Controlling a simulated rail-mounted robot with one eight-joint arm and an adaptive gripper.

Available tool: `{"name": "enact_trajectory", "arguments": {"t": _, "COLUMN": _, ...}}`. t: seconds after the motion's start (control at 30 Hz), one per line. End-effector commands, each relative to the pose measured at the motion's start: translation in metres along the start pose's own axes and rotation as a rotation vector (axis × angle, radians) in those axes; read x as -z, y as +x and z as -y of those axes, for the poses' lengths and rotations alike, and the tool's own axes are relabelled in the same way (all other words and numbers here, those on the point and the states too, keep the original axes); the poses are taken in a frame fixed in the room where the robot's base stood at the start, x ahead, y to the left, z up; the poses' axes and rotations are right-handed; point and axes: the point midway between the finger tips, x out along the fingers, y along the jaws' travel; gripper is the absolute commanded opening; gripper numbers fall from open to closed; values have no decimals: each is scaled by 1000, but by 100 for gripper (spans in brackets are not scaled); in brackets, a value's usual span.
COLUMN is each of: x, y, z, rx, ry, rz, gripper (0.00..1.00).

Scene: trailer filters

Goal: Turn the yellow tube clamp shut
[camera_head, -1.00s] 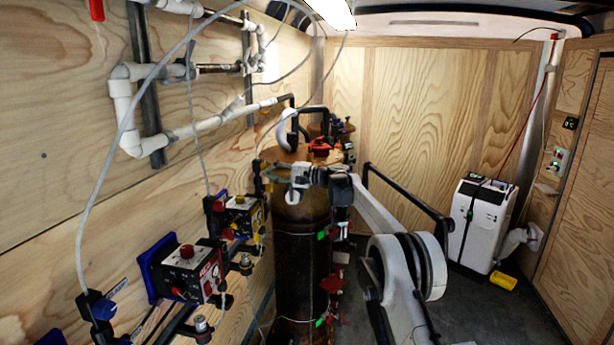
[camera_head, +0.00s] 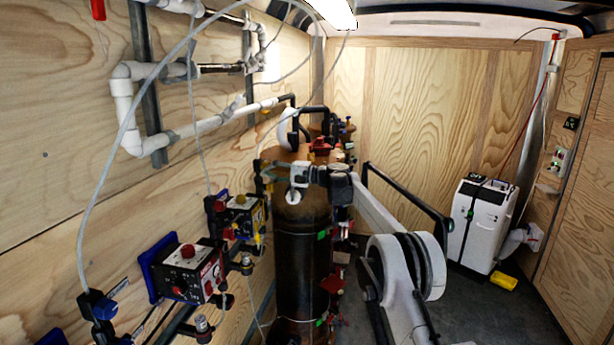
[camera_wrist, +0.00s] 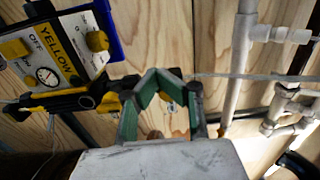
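My gripper (camera_wrist: 157,78) is in the middle of the wrist view. Its two green-padded fingers slant in towards each other, with wood showing between them. Whether their tips meet is unclear. The yellow box (camera_wrist: 55,50), labelled YELLOW, with a gauge and ON/OFF marks, is at the left. A yellow part (camera_wrist: 108,104), possibly the clamp, lies just left of the fingers, apart from the box. In the head view my gripper (camera_head: 272,165) is above and right of the yellow box (camera_head: 243,215). The clamp cannot be told apart there.
A red-knobbed control box (camera_head: 190,270) stands nearer on the left wall. A dark tank (camera_head: 302,255) rises behind and below my wrist. White pipes (camera_head: 125,95) run along the wall.

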Motion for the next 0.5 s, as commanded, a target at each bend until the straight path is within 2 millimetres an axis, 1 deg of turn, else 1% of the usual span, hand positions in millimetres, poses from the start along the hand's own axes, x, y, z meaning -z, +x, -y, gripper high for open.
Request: {"name": "enact_trajectory", "arguments": {"t": 0.5, "x": -1, "y": 0, "z": 13, "rx": 0, "ry": 0, "rz": 0, "gripper": 0}}
